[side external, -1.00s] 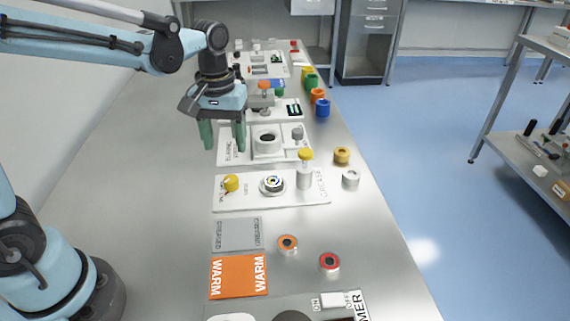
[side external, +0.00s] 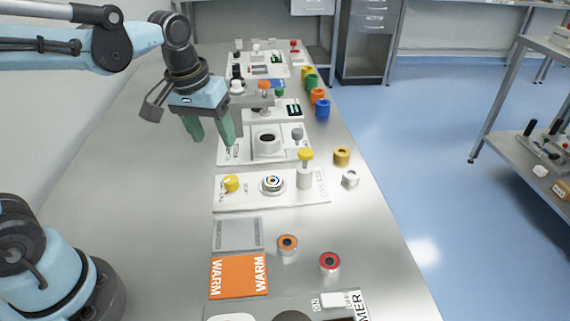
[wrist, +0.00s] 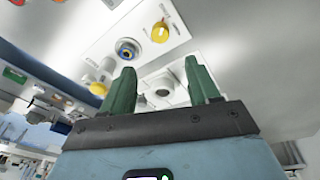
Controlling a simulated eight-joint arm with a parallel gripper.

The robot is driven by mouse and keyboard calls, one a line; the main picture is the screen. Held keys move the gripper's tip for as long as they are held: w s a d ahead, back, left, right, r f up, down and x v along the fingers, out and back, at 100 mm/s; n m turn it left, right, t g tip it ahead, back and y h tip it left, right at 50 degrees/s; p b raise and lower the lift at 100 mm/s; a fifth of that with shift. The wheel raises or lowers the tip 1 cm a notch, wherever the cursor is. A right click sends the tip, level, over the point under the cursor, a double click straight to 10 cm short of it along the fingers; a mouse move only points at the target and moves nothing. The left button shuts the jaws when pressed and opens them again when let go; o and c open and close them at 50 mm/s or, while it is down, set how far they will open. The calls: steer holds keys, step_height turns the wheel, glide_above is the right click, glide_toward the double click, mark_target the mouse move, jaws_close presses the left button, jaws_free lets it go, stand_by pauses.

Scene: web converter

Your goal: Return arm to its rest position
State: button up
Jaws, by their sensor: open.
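My gripper (side external: 212,138) hangs above the bench near the white panels, with its two green fingers apart and nothing between them. In the side view it is left of the panel with the grey square block (side external: 267,146). In the wrist view the two green fingers (wrist: 160,92) also stand apart and empty. Behind them show the panel with the yellow knob (wrist: 160,33) and the dark-centred round socket (wrist: 128,48). My gripper appears clear of the panels and touches nothing that I can see.
Several coloured rings, among them a red one (side external: 329,262) and a blue one (side external: 322,108), stand along the bench's right side. An orange WARM plate (side external: 239,276) and a grey plate (side external: 237,234) lie in front. The bench's left side (side external: 130,170) is clear.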

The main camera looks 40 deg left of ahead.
steer(key=shift+s+f+m+t, duration=0.2)
steer(key=shift+s+m+t, duration=0.5)
steer(key=shift+s+t, duration=0.1)
steer(key=shift+s+f+m+t, duration=0.25)
steer(key=shift+s+m+t, duration=0.45)
steer(key=shift+s+t, duration=0.1)
steer(key=shift+s+f+m+t, duration=0.2)
steer(key=shift+s+m+t, duration=0.5)
steer(key=shift+s+t, duration=0.1)
